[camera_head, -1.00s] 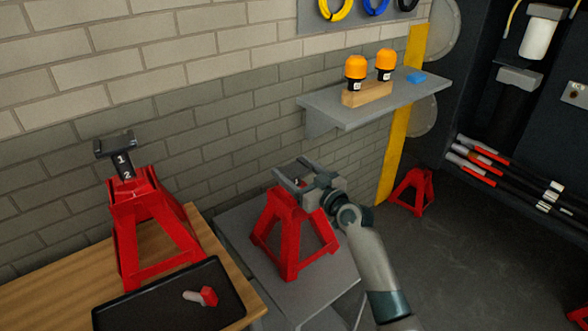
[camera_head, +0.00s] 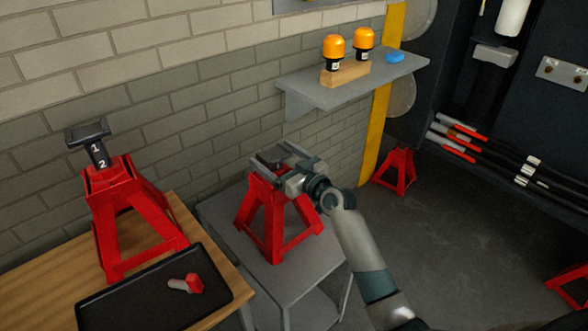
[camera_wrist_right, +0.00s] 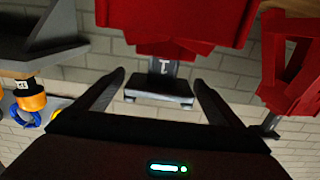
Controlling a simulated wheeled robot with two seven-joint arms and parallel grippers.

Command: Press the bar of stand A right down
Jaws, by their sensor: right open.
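A red stand (camera_head: 278,217) stands upright on a grey table, and another red stand (camera_head: 130,215) stands on the wooden table at left. No letter shows on either, so I cannot tell which is stand A. The left stand's dark bar (camera_head: 98,152) rises high, with 1 and 2 showing. My right gripper (camera_head: 267,155) is open at the top of the grey-table stand. In the right wrist view, that stand's bar (camera_wrist_right: 163,68), marked 1, and its flat dark head (camera_wrist_right: 160,96) sit between the open fingers; contact is unclear. My left gripper is out of view.
A black tray (camera_head: 120,300) holding a red-and-grey pin (camera_head: 188,285) lies before the left stand. A wall shelf (camera_head: 345,88) carries orange-capped items on a wood block (camera_head: 345,74). More red stands are on the floor, one near the yellow post (camera_head: 396,172).

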